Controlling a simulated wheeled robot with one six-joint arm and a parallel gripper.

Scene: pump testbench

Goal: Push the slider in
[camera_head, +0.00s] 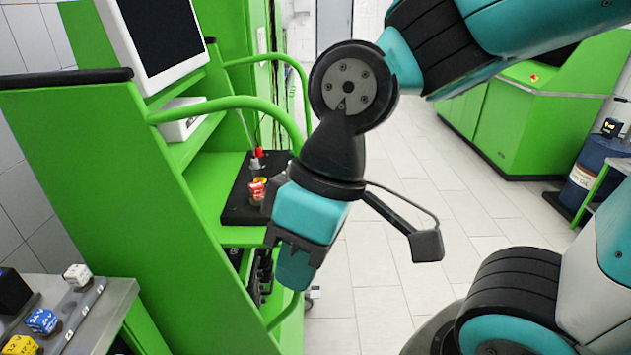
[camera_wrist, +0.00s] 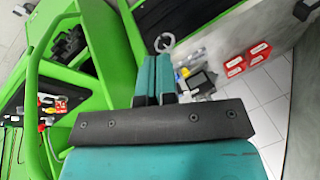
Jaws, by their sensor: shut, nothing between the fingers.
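My gripper (camera_head: 294,272) hangs in the middle of the head view, pointing down beside the green bench (camera_head: 95,180). Its teal fingers (camera_wrist: 155,72) are together in the wrist view, with nothing between them. A black board (camera_head: 238,209) with red-topped parts (camera_head: 257,188) lies on the bench's shelf, behind and left of my gripper. The red parts also show at the left of the wrist view (camera_wrist: 55,105), apart from my fingers. I cannot tell which part is the slider.
A curved green rail (camera_head: 232,103) runs along the bench near my arm; it also shows in the wrist view (camera_wrist: 35,82). A grey table (camera_head: 100,312) with coloured cubes stands at the lower left. Tiled floor (camera_head: 375,270) lies open to the right of my gripper.

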